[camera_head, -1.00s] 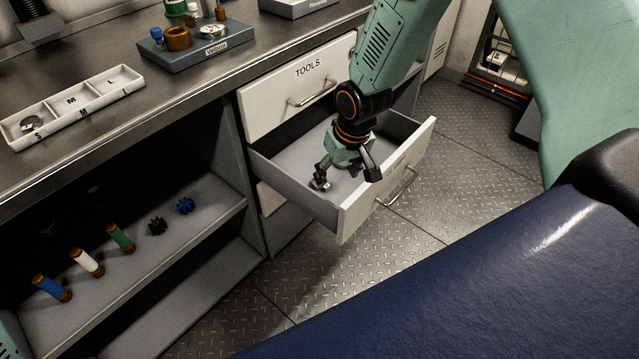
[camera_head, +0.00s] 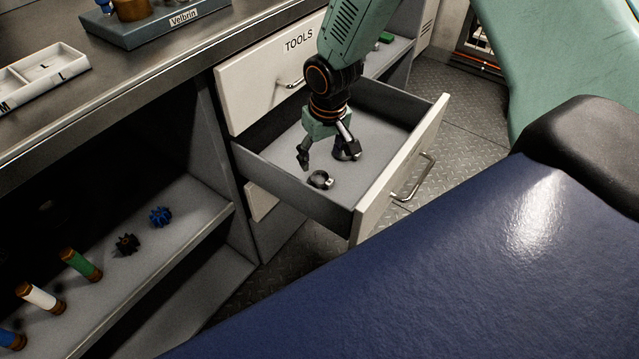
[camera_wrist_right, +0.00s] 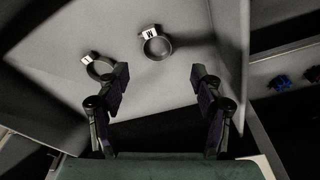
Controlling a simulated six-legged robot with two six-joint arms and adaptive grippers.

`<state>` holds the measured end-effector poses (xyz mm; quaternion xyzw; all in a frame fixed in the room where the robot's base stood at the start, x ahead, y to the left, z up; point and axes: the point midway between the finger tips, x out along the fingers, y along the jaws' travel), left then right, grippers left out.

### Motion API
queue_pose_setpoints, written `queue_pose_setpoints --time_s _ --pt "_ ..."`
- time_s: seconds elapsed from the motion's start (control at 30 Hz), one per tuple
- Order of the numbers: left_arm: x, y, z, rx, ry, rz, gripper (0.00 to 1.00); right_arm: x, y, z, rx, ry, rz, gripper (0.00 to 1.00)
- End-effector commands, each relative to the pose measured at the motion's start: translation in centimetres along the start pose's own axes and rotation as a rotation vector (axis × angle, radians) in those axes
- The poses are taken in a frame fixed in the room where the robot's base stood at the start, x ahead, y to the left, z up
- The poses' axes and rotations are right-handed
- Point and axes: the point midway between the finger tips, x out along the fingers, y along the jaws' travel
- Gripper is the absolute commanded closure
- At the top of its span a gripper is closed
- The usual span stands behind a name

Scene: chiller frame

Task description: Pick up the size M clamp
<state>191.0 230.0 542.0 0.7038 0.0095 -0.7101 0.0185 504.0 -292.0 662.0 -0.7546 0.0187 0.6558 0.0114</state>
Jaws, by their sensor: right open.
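The size M clamp (camera_head: 320,180), a dark ring with a pale tag, lies on the drawer floor. In the right wrist view, the clamp (camera_wrist_right: 149,34) has a tag that appears to read M. It lies beyond the fingertips, between their lines. My right gripper (camera_head: 327,154) is open and empty, low inside the drawer behind this clamp. In the right wrist view, the gripper (camera_wrist_right: 160,75) has its fingers spread wide. A second clamp (camera_wrist_right: 91,72) lies by the left fingertip, its tag unclear. In the head view it is mostly hidden by a finger. My left gripper is out of view.
The open drawer (camera_head: 401,188) has side walls and a front panel around the gripper. The closed TOOLS drawer (camera_head: 262,85) is above it. A white sorting tray (camera_head: 66,66) stands on the counter. Gears and coloured cylinders lie on the shelf (camera_head: 150,262) at left.

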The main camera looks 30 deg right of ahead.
Motion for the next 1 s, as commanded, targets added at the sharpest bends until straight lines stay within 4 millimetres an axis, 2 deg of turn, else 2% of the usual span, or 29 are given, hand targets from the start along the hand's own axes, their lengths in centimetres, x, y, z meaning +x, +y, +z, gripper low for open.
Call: queue_pose_setpoints --time_s 0.47,0.8,1.0 --pt "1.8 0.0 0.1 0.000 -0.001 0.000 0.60 3.5 0.2 0.6 0.001 0.000 -0.001 0.33" --pt "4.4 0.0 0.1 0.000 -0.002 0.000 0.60 7.7 0.4 0.3 0.001 -0.001 0.000 0.33" --pt "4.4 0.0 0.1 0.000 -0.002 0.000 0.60 7.9 0.3 0.0 0.002 0.001 -0.001 0.33"
